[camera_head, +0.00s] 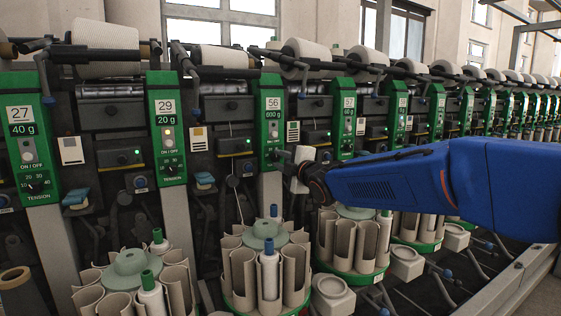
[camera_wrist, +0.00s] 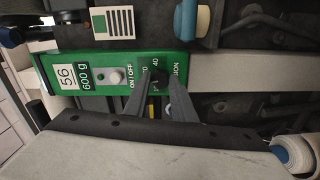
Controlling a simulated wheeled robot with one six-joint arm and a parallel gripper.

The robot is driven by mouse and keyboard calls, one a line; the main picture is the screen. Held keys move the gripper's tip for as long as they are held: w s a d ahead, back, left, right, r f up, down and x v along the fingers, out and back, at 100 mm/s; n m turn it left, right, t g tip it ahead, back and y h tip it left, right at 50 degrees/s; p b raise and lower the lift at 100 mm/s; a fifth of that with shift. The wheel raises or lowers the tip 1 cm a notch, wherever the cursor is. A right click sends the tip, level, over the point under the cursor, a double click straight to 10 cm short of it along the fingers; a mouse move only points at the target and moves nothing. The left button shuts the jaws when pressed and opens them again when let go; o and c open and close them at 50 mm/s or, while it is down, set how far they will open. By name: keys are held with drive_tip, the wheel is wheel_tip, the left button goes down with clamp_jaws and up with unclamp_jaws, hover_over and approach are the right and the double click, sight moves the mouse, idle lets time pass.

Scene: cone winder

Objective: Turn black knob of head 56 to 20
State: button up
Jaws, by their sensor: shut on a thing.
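The green panel of head 56 (camera_head: 271,103) stands near the middle of the head view. It reads 56 and 600 g. In the wrist view the same panel (camera_wrist: 120,58) lies sideways, with a white ON/OFF button (camera_wrist: 115,77). The black knob (camera_wrist: 159,75) sits on the TENSION dial beside it, partly covered by my fingers. My gripper (camera_wrist: 160,82) is shut on the black knob, with its two fingertips at the knob's sides. Part of the dial scale shows around the fingers, but the knob's pointer setting cannot be read.
Neighbouring green panels 27 (camera_head: 31,135), 29 (camera_head: 166,125) and 57 (camera_head: 347,115) stand in a row. Yarn cones (camera_head: 105,35) lie above them. Round bobbin magazines (camera_head: 265,262) stand below and in front. My blue arm comes in from the right.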

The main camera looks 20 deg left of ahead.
drive_tip(key=shift+f+n, duration=0.1)
drive_tip(key=shift+n, duration=1.4)
drive_tip(key=o, duration=1.1)
drive_tip(key=shift+c, duration=0.2)
drive_tip(key=shift+s+d, duration=0.4)
drive_tip(key=v, duration=1.6)
drive_tip(key=shift+d, duration=0.15)
